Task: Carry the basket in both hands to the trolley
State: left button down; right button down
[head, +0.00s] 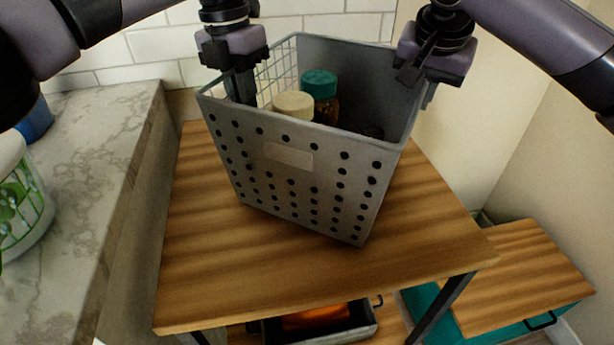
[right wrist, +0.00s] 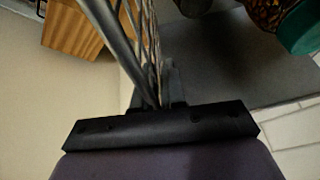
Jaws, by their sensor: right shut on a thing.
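The grey basket (head: 290,185) has round holes in its front, a wire-mesh side and a blank label. It is tilted over the wooden top of what looks like the trolley (head: 230,290); I cannot tell whether its bottom touches. Inside are a jar with a teal lid (head: 319,84) and one with a cream lid (head: 293,105). My left gripper (head: 242,88) is at the left rim, a finger reaching inside; its closure is unclear. My right gripper (head: 428,92) is shut on the right rim. The right wrist view shows the mesh side (right wrist: 145,50) running into this gripper (right wrist: 168,95).
A lower wooden-topped teal unit (head: 530,275) stands at the right. A dark tray (head: 345,328) sits below the wooden top. The front of the top is clear.

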pick_arm(q)
jog(key=shift+f+b, duration=0.4)
jog(key=shift+b, duration=0.1)
pick_arm(e)
jog(key=shift+f, duration=0.4)
pick_arm(q)
jog(key=c, duration=1.2)
grip_release()
pick_arm(e)
jog(key=c, duration=1.2)
grip_release()
pick_arm(q)
jog(key=r, duration=0.7)
jog(key=shift+w+a+r, duration=0.1)
jog(key=shift+a, duration=0.2)
jog(key=shift+r, duration=0.1)
pick_arm(e)
jog(key=v, duration=1.2)
